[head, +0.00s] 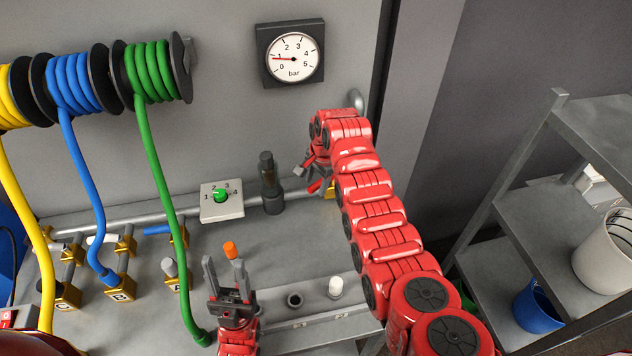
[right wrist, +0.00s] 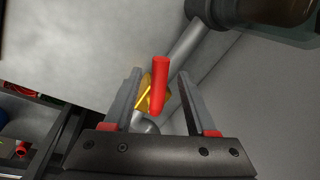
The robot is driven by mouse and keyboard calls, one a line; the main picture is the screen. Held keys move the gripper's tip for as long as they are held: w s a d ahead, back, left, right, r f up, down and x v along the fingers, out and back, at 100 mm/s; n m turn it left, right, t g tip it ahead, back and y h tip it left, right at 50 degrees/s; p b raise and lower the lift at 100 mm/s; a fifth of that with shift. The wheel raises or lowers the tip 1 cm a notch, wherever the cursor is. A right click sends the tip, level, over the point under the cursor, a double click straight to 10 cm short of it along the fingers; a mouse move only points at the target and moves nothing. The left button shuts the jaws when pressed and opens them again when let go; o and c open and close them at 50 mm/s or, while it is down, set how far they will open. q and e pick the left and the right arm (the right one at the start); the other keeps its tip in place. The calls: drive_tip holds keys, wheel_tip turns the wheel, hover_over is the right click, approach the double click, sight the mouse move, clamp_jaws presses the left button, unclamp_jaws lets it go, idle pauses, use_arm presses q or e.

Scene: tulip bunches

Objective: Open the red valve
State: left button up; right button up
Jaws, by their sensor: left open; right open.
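The red valve's handle (right wrist: 160,85) stands between the open fingers of my right gripper (right wrist: 158,76) in the right wrist view, with no clear contact on either finger. Its brass body (right wrist: 145,97) sits on a grey pipe behind. In the head view my right gripper (head: 309,178) is at the pipe's right end, and the arm hides most of the valve; a bit of brass (head: 330,190) shows. My left gripper (head: 224,266) is open, pointing up over the bench front. An orange-tipped piece (head: 231,250) shows between or behind its fingers; I cannot tell which.
A pressure gauge (head: 294,58) on the wall reads about 1 bar. A dial plate (head: 222,200) and a dark filter unit (head: 270,183) stand left of my right gripper. Yellow, blue and green hoses (head: 160,180) hang at the left. A grey shelf (head: 550,225) stands right.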

wheel_tip(320, 180, up, 17)
drive_tip(key=s+d+p, duration=0.2)
drive_tip(key=p, duration=0.9)
drive_tip(key=shift+s+d+p, duration=0.15)
drive_tip(key=shift+s+p, duration=0.05)
drive_tip(key=shift+p, duration=0.15)
